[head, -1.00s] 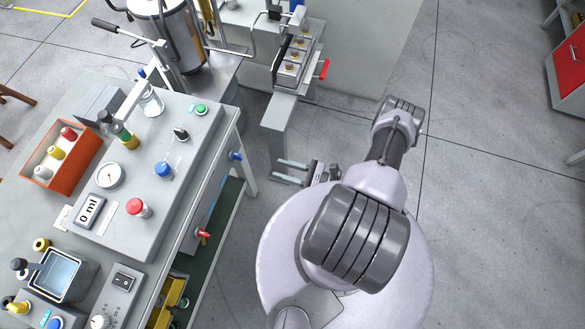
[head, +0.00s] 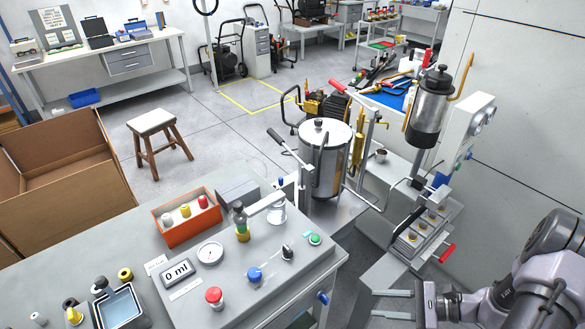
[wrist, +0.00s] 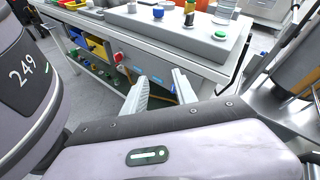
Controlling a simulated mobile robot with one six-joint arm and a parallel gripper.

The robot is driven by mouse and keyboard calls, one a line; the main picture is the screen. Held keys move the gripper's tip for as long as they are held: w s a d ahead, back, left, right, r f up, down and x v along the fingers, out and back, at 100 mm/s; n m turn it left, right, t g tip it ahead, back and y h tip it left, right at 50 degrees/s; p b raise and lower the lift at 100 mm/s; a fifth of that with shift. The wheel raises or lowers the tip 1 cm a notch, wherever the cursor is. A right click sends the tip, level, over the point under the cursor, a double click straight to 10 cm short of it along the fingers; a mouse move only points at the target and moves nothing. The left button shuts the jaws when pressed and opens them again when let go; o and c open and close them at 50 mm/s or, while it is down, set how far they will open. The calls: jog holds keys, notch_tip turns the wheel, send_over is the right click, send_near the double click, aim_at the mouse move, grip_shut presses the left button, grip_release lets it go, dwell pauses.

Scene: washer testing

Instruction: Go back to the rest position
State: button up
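My gripper (head: 393,303) is at the lower right of the head view, beside the right side of the test bench (head: 285,308). Its two pale fingers are apart with nothing between them. In the wrist view my gripper (wrist: 162,92) also shows its fingers spread and empty, pointing toward the bench side (wrist: 180,48). My arm folds at the lower right corner of the head view.
The control panel (head: 262,262) carries a gauge, coloured knobs and a "0 ml" display. A metal tank (head: 325,170) and a rack with a red handle (head: 428,232) stand near my arm. A stool (head: 158,140) and a cardboard box (head: 62,170) are at left.

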jog(key=a+r+n+g+h, duration=0.2)
jog(key=a+r+n+h, duration=0.15)
jog(key=r, duration=0.55)
jog(key=a+r+n+g+h, duration=0.25)
jog(key=a+r+n, duration=0.2)
jog(key=r, duration=0.35)
jog(key=s+a+r+n+t+h+b, duration=0.1)
jog(key=s+a+r+n+t+h, duration=0.4)
jog(key=s+r, duration=0.5)
notch_tip(320, 180, up, 2)
jog(key=shift+s+a+r+n+b, duration=0.15)
jog(key=shift+s+a+n+b, duration=0.2)
jog(key=shift+a+n, duration=0.6)
jog(key=shift+a+m+t, duration=0.25)
